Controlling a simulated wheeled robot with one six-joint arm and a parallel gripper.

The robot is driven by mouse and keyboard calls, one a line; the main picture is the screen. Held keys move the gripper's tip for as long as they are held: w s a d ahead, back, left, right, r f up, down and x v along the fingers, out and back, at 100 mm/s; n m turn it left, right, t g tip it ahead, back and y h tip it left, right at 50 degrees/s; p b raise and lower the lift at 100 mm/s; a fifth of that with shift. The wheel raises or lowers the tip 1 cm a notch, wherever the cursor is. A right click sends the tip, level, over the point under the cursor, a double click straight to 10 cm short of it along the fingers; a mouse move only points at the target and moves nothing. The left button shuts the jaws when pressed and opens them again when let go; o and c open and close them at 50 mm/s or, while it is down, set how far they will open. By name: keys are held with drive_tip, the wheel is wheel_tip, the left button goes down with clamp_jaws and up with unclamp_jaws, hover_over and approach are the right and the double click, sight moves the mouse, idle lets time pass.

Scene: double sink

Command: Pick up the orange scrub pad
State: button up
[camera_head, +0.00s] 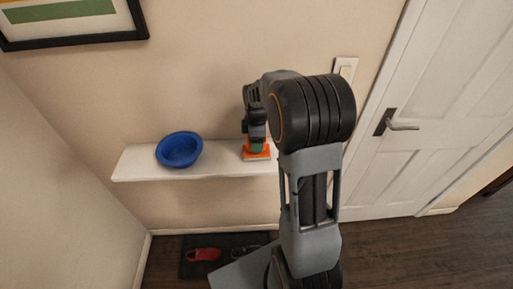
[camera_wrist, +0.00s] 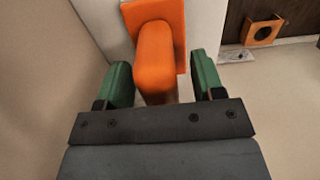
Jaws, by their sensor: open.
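The orange scrub pad (camera_head: 257,154) is on the white wall shelf, just below my gripper (camera_head: 256,134). In the wrist view the pad (camera_wrist: 155,55) shows a flat orange base with a raised block-like grip. The two green fingers of my gripper (camera_wrist: 163,80) stand on either side of that grip, with a visible gap on both sides. My gripper is open and holds nothing. The near end of the grip is hidden behind the gripper's dark front plate.
A blue bowl (camera_head: 180,149) stands on the white shelf (camera_head: 135,163) to the left of the pad. A dark mat with a red shoe (camera_head: 203,254) lies on the floor below. A white door (camera_head: 400,170) is at the right. Bare shelf lies between bowl and pad.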

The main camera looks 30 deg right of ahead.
drive_tip(key=c, duration=1)
drive_tip(key=shift+r, duration=0.15)
drive_tip(key=shift+c, duration=0.2)
drive_tip(key=shift+r, duration=0.65)
drive_tip(key=s+a+r+b, duration=0.2)
drive_tip(key=s+r+b, duration=0.1)
drive_tip(key=s+r, duration=0.8)
drive_tip(key=shift+s+r+b, duration=0.25)
drive_tip(key=shift+s+b, duration=0.05)
drive_tip(key=shift+s, duration=1.1)
